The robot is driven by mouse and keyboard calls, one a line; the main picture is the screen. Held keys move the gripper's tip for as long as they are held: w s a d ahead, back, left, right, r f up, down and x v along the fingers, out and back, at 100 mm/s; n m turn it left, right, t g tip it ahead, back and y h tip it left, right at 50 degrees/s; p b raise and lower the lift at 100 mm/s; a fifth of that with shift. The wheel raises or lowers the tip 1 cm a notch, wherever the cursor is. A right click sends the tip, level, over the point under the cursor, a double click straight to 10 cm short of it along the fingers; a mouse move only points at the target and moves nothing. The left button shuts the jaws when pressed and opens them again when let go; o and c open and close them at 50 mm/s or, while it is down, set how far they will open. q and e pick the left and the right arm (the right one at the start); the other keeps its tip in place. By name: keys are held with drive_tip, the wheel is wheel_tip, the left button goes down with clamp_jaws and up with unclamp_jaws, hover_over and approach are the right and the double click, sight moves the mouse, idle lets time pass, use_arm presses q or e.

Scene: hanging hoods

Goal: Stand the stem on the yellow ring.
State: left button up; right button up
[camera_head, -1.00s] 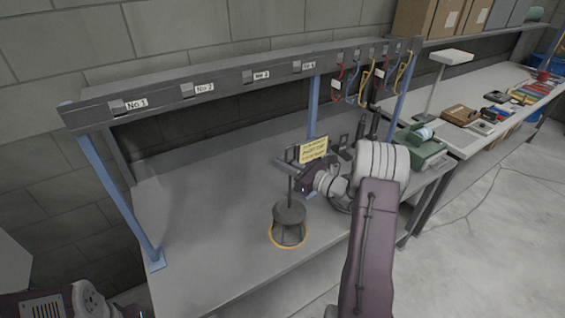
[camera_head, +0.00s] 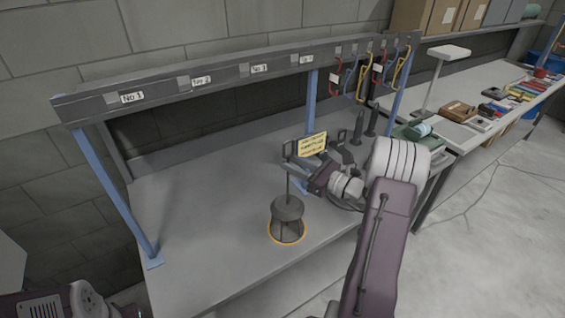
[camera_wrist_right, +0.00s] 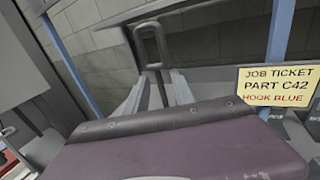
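The stem (camera_head: 288,208) stands upright on the bench, a dark weighted, skirted base with a thin rod above it. Its foot is inside the yellow ring (camera_head: 286,243), whose outline shows around it. A dark loop tops the rod; the loop of the stem also shows in the right wrist view (camera_wrist_right: 152,45). My right gripper (camera_head: 295,159) is at the upper rod, coming from the right. In the wrist view its two grey fingers (camera_wrist_right: 157,88) are apart, with the rod between them and a gap on each side. My left gripper is out of view; only part of my left arm shows at lower left.
The yellow job ticket (camera_head: 313,145) stands just behind my right gripper. An overhead rail (camera_head: 220,76) with numbered tags runs along the back on blue posts. Coloured hooks hang at its right end. Dark upright items and a green case (camera_head: 418,140) stand to the right. The bench's left side is clear.

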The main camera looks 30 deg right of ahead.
drive_tip(key=b+v, duration=0.1)
drive_tip(key=v, duration=0.5)
drive_tip(key=s+a+f+n+g+y, duration=0.1)
drive_tip(key=s+a+f+n+g, duration=0.1)
drive_tip(key=a+f+n+g, duration=0.3)
drive_tip(key=s+a+f+n+g+y, duration=0.1)
drive_tip(key=s+a+g+y, duration=0.1)
drive_tip(key=a, duration=0.5)
drive_tip(key=s+a+f+n+g+h, duration=0.3)
drive_tip(key=s+f+n+g+h, duration=0.1)
drive_tip(key=n, duration=0.8)
drive_tip(key=s+a+f+n+g+h, duration=0.3)
drive_tip(key=s+f+n+h, duration=0.2)
drive_tip(key=n, duration=0.7)
drive_tip(key=s+h, duration=0.2)
drive_tip(key=s, duration=0.1)
drive_tip(key=shift+s+f+g, duration=0.15)
drive_tip(key=shift+s+g, duration=0.1)
drive_tip(key=shift+g, duration=0.15)
